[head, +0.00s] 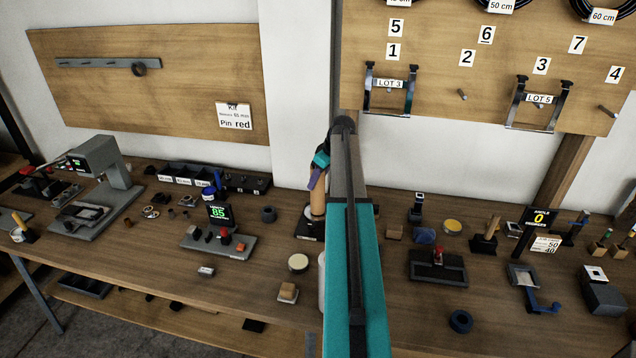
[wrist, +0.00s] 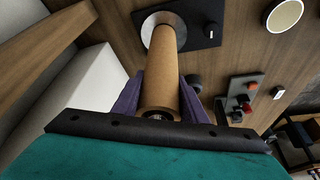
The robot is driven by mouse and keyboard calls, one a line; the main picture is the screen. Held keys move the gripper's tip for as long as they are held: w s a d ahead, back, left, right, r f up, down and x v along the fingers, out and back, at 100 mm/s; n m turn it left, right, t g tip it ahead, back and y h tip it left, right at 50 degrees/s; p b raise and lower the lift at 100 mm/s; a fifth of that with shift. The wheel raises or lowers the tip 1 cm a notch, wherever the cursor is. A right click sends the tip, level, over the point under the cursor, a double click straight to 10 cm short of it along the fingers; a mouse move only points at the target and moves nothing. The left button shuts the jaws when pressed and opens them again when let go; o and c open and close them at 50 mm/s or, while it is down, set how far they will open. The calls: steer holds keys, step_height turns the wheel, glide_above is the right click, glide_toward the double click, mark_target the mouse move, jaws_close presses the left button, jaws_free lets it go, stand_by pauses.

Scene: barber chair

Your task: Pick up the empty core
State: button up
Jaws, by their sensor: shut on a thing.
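The empty core is a bare brown cardboard tube (head: 318,195), standing upright over a dark base plate (head: 305,232) with a pale round disc. It also shows in the wrist view (wrist: 168,70), where its far end meets or nearly meets the disc; I cannot tell if there is a small gap. My gripper (head: 319,170) is at the upper part of the tube. Its purple fingers (wrist: 161,85) are on either side of the tube, shut on it. My arm hides part of the bench behind and right of the core.
The pegboard (head: 480,70) and wall are close behind. A red-button device with an "85" display (head: 218,213) stands left, and a pale round disc (head: 298,263) lies in front. A dark fixture (head: 438,268) is on the right. Some wood between items is bare.

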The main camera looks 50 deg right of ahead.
step_height(320, 180, up, 28)
steer(key=b, duration=0.7)
steer(key=shift+f, duration=0.2)
stand_by(0.4)
